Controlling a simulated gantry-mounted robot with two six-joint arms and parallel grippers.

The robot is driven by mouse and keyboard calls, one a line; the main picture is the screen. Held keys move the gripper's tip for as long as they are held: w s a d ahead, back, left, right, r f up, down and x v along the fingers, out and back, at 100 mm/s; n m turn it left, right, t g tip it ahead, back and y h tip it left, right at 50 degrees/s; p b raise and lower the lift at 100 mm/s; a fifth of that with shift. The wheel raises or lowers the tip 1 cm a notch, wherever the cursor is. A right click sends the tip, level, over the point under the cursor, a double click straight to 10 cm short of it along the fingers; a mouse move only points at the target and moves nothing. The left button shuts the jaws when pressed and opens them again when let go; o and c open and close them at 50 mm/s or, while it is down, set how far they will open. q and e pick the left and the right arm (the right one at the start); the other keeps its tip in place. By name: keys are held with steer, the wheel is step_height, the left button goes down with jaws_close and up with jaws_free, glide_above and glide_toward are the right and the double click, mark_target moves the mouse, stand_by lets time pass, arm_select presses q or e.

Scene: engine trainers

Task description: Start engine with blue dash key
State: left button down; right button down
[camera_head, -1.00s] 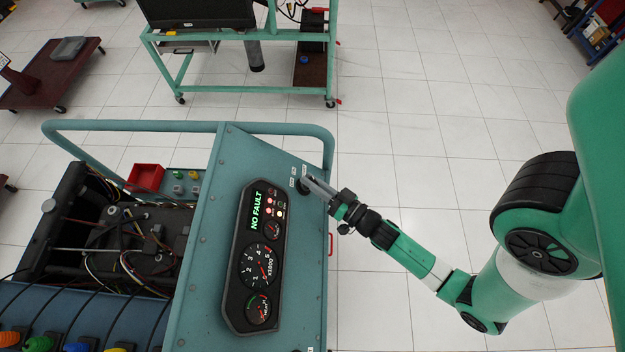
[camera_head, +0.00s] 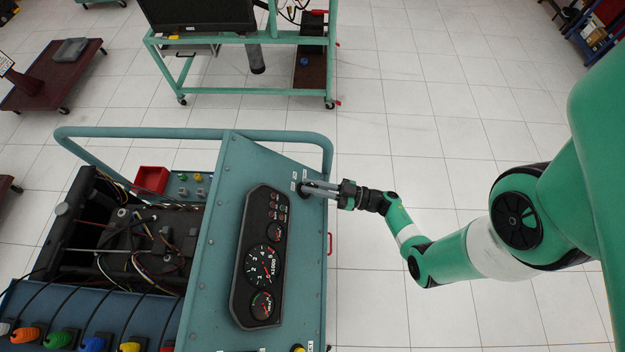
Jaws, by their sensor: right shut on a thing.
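The blue-teal dash panel (camera_head: 225,235) slopes on top of the engine trainer, with a black gauge cluster (camera_head: 240,290) on it. Near the panel's upper right is a dark round key switch (camera_head: 302,188) between small white labels. My right gripper (camera_head: 306,188) reaches in from the right, its fingers shut at this switch on the dash key. The key itself is hidden by the fingers, so its turn position cannot be told. My left gripper is not in view.
A teal tube rail (camera_head: 200,133) runs behind the panel. The open engine bay (camera_head: 130,240) with wires lies to the left, beside a red tray (camera_head: 152,179). Several coloured plugs line the front left. A teal cart (camera_head: 240,98) stands behind. Floor to the right is clear.

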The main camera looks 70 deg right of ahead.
steer(key=shift+n+y+b, duration=0.4)
steer(key=shift+n+y, duration=0.8)
steer(key=shift+n, duration=0.1)
steer(key=c, duration=0.9)
jaws_free()
steer(key=v, duration=0.5)
steer(key=b+v, duration=0.1)
steer(key=v, duration=0.5)
steer(key=shift+s+d+r, duration=0.1)
steer(key=shift+s+d, duration=0.15)
